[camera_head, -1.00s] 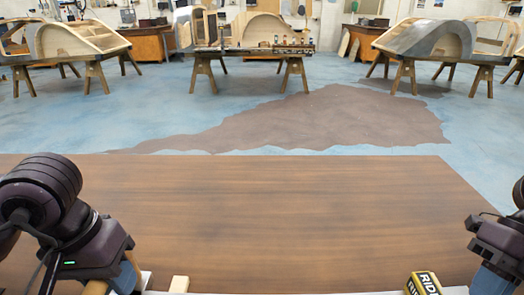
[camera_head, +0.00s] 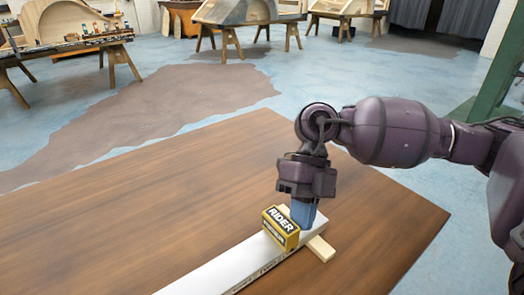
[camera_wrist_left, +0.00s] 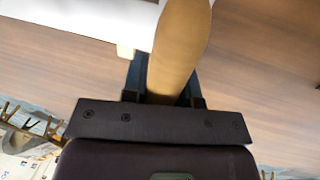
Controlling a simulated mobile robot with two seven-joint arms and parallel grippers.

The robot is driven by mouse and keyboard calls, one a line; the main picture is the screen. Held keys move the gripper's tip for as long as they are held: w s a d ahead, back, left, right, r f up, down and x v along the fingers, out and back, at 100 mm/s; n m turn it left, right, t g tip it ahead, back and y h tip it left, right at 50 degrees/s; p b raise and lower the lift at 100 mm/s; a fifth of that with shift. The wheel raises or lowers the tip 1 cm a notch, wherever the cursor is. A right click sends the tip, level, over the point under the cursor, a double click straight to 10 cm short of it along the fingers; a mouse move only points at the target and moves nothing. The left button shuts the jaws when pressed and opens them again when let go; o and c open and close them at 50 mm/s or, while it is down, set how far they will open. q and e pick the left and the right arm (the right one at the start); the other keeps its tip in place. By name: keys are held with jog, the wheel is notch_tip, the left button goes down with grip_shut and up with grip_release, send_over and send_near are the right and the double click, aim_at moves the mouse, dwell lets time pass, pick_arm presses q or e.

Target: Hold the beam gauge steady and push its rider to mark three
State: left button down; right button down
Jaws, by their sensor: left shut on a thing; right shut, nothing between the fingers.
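The beam gauge (camera_head: 212,274) is a long white bar lying on the brown table, with small unreadable markings along its near side. In the left wrist view my left gripper (camera_wrist_left: 164,70) is shut on a tan rounded handle (camera_wrist_left: 178,45) beside the white bar (camera_wrist_left: 95,14).
A pale wooden crosspiece (camera_head: 320,248) lies under the bar's right end. The table (camera_head: 150,220) is otherwise clear around the bar. Trestles with wooden bodyframes (camera_head: 245,12) stand beyond on the blue floor. A green post (camera_head: 490,85) rises at the right.

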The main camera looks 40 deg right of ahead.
aim_at(275, 247)
jog(key=a, duration=1)
jog(key=shift+d, duration=0.4)
jog(key=d, duration=0.3)
jog(key=shift+d, duration=0.2)
jog(key=v, duration=1)
jog(key=shift+a, duration=0.1)
pick_arm(q)
jog(key=c, duration=0.8)
grip_release()
